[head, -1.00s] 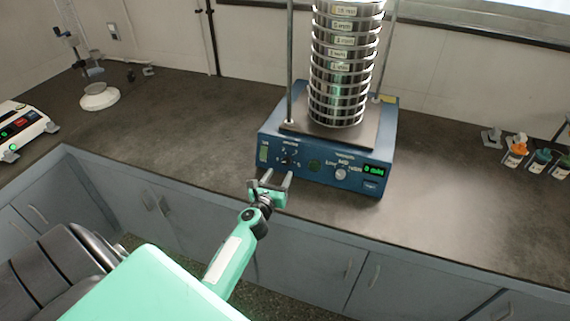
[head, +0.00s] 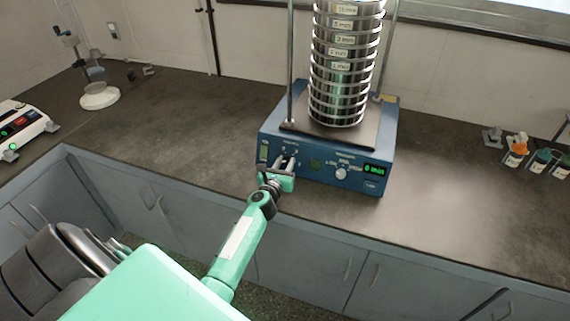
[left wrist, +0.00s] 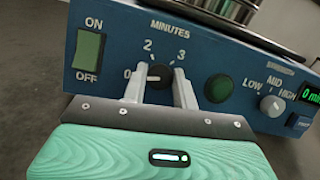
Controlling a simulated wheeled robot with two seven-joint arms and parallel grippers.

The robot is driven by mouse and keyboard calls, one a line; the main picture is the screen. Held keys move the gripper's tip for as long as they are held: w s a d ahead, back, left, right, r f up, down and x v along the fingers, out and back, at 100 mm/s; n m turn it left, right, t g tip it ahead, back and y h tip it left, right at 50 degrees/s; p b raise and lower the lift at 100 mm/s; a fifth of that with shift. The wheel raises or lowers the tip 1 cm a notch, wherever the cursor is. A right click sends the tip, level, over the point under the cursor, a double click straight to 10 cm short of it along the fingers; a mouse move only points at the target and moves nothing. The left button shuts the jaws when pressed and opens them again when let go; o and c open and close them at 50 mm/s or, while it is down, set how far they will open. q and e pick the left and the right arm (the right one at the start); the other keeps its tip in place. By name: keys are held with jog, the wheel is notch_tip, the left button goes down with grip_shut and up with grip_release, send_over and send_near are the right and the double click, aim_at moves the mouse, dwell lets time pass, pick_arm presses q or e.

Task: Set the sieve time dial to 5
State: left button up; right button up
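The blue sieve shaker (head: 325,176) stands on the bench with its control panel facing me. The black MINUTES dial (left wrist: 159,75) is in the left wrist view, with 0, 2 and 3 readable around it. Other numbers are hidden by my fingers. A pale mark on the dial seems to point left, towards 0. The green display (head: 375,170) appears to read 0 min, and it also shows in the left wrist view (left wrist: 312,96). My left gripper (left wrist: 160,80) is open, its fingers on either side of the dial with small gaps. My right gripper is not in view.
A green ON/OFF switch (left wrist: 89,50) is left of the dial. A round green button (left wrist: 218,88) and a LOW-MID-HIGH knob (left wrist: 272,105) are to its right. The sieve stack (head: 343,80) stands on top.

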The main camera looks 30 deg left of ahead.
pick_arm(q)
jog(key=shift+c, duration=1.2)
